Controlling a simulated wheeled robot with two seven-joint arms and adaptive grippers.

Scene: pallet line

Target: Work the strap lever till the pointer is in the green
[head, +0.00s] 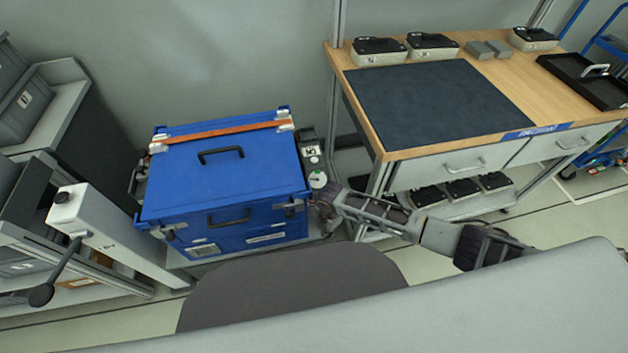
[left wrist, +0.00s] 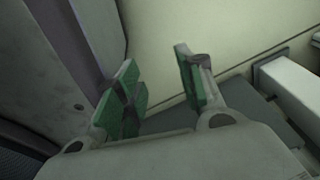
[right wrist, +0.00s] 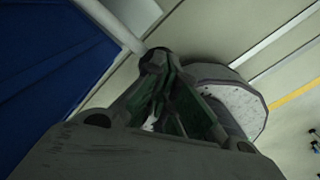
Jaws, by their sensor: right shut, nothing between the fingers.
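A blue crate (head: 225,180) stands with an orange strap (head: 222,132) across its top. At its right side is a small dark unit with white labels (head: 310,150) and a round white dial (head: 318,180) with a green mark; the pointer is too small to read. I cannot make out the strap lever. My right gripper (head: 328,205) is just below the dial, by the crate's right side. In the right wrist view its fingers (right wrist: 160,62) are shut and empty, close to a pale bar (right wrist: 112,24). My left gripper (left wrist: 156,58) is open and empty, away from the crate.
A wooden bench (head: 505,90) with a dark mat (head: 435,100) stands at right, its legs close to my right arm. A pale post (head: 115,235) with a black-knobbed arm (head: 42,294) stands left of the crate.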

